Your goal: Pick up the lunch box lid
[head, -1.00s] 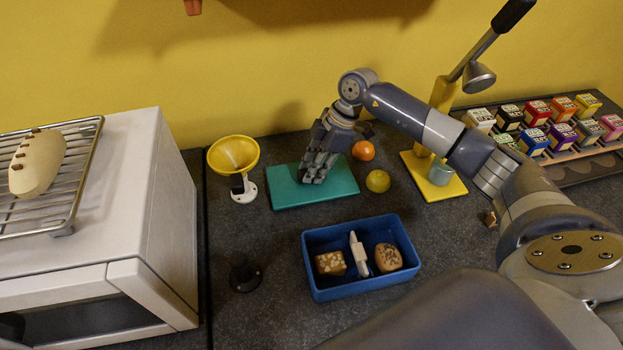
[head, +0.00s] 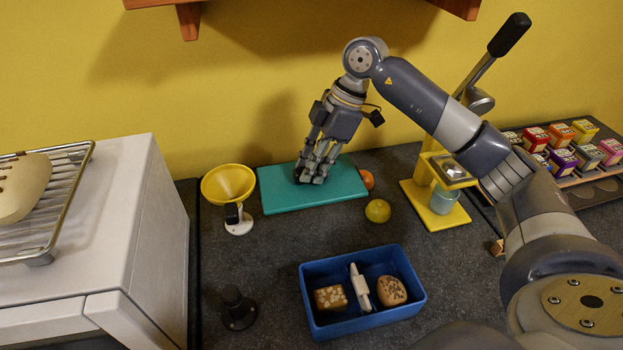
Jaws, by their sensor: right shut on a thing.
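The lunch box lid is a flat teal panel (head: 275,190), held about level above the dark counter towards the yellow wall. My right gripper (head: 314,176) comes down from above and is shut at the middle of the lid. The fingers hide the exact place they grip. The blue lunch box (head: 312,329) stands open nearer to me, with a speckled block, a white piece and a seeded oval piece inside. My left gripper is not in view.
A yellow lever press (head: 437,205) stands further right. A white appliance (head: 110,225) fills the left.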

